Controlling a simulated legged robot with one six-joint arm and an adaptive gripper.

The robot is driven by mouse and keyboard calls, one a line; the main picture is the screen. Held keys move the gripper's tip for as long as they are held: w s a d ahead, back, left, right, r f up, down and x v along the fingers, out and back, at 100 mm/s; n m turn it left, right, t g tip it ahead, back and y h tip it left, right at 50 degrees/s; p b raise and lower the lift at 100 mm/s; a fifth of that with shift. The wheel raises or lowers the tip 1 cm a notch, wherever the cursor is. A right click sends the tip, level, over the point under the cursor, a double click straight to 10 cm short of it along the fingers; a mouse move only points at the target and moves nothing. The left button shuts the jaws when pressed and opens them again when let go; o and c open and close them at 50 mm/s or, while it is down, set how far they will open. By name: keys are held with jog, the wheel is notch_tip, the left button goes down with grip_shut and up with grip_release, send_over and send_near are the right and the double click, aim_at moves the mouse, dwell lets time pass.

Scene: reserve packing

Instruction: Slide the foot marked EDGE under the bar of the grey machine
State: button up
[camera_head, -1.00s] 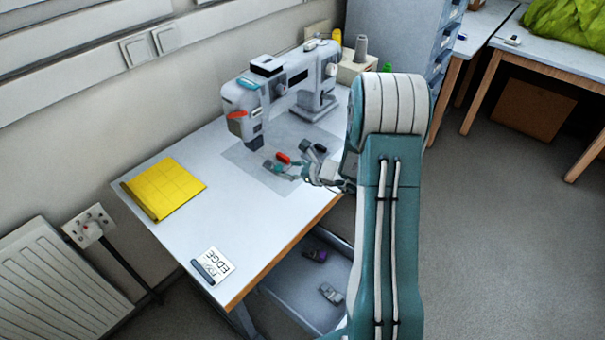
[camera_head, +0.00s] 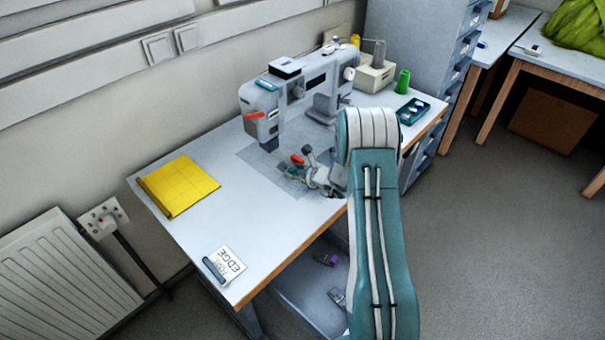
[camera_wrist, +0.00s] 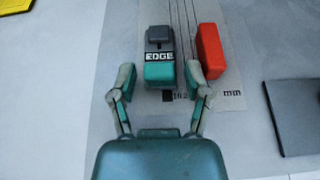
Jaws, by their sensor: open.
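The foot marked EDGE (camera_wrist: 160,68) is a small teal and grey block with a dark top, lying on a pale printed patch. In the wrist view it sits between the two fingertips of my gripper (camera_wrist: 160,80), with a visible gap on each side. My gripper is open; it also shows low over the table in the head view (camera_head: 310,177). A red block (camera_wrist: 210,50) lies just outside the right fingertip and shows in the head view (camera_head: 297,159). The grey machine (camera_head: 262,97) stands behind my gripper. Its bar is too small to make out.
A flat dark object (camera_wrist: 294,118) lies at the wrist view's right. A green spool (camera_head: 403,81) and teal tray (camera_head: 424,110) stand at the right. The table between cloth and card is clear.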

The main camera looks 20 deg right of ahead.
jog(key=shift+w+a+f, duration=0.1)
jog(key=shift+w+f, duration=0.05)
jog(key=shift+w, duration=0.15)
grip_shut()
jog(key=shift+w, duration=0.1)
jog(key=shift+w+a, duration=0.3)
jog(key=shift+w, duration=0.65)
jog(key=shift+w+a, duration=0.35)
jog(key=shift+w, duration=0.65)
jog(key=shift+w+a, duration=0.3)
jog(key=shift+w, duration=0.65)
jog(key=shift+w, duration=0.1)
